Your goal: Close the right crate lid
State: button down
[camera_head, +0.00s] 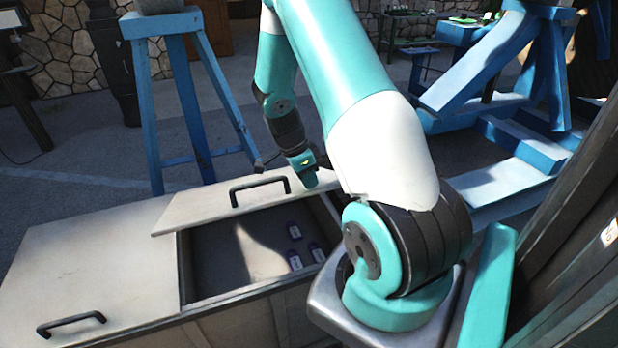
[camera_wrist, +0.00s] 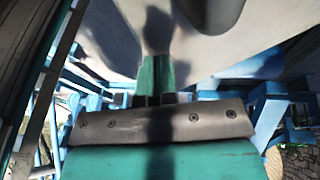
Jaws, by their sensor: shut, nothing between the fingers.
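The right crate lid (camera_head: 215,204) is a pale panel with a black handle (camera_head: 259,187), seen in the head view. It stands partly open, with its front edge raised above the crate opening. My gripper (camera_head: 313,182) is shut and empty at the lid's right end, right of the handle. I cannot tell whether it touches the lid. In the wrist view the shut fingers (camera_wrist: 156,78) point at a pale, blurred surface.
The left crate lid (camera_head: 85,262) lies flat and closed, with its own black handle (camera_head: 71,323). A blue trestle stand (camera_head: 186,110) stands behind the crate. A large blue frame (camera_head: 510,165) stands at the right. Paved floor (camera_head: 60,175) is free at the left.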

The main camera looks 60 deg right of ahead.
jog(key=s+a+f+b, duration=0.2)
jog(key=s+f+b, duration=0.1)
jog(key=f+b, duration=0.6)
jog(key=s+a+f+b, duration=0.2)
jog(key=s+f+b, duration=0.2)
jog(key=f+b, duration=0.6)
jog(key=shift+a+f, duration=0.4)
jog(key=shift+f, duration=2.75)
jog(key=a+r+p, duration=0.3)
jog(key=r+p, duration=0.1)
jog(key=r, duration=1)
jog(key=shift+s+a+r, duration=0.15)
jog(key=shift+s+a, duration=0.05)
jog(key=shift+a, duration=0.2)
